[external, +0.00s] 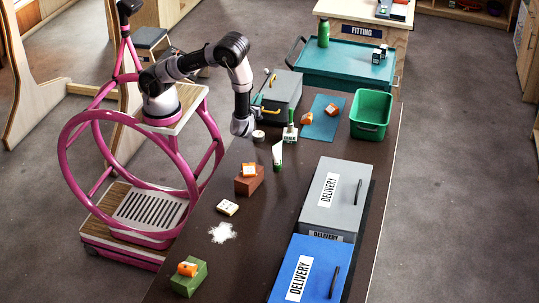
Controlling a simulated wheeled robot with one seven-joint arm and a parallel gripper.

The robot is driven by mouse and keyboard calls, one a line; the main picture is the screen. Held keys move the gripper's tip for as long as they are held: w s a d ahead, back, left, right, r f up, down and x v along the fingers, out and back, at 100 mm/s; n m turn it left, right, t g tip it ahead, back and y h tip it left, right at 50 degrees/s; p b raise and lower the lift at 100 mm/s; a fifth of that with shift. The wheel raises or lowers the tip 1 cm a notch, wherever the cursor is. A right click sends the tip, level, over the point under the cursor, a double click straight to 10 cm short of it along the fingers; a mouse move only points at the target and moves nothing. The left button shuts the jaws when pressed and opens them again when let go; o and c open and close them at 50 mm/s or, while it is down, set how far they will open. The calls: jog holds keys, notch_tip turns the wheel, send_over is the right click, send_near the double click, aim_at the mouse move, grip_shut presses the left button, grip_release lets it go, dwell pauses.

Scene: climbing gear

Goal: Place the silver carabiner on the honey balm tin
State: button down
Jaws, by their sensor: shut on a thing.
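My gripper (243,128) hangs low over the near left edge of the dark table, pointing down. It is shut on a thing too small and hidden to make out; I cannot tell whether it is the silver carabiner. No silver carabiner shows clearly elsewhere. A small round pale-topped thing (258,136) is just right of my gripper, close to it in the picture. It may be the honey balm tin, but its label cannot be read.
A grey toolbox (281,92) stands behind my gripper. A red block (249,186), delivery boxes (335,197) and a green bin (371,115) take up other parts of the table (262,262).

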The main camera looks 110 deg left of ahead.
jog(key=shift+f, duration=3.2)
jog(key=c, duration=0.9)
grip_release()
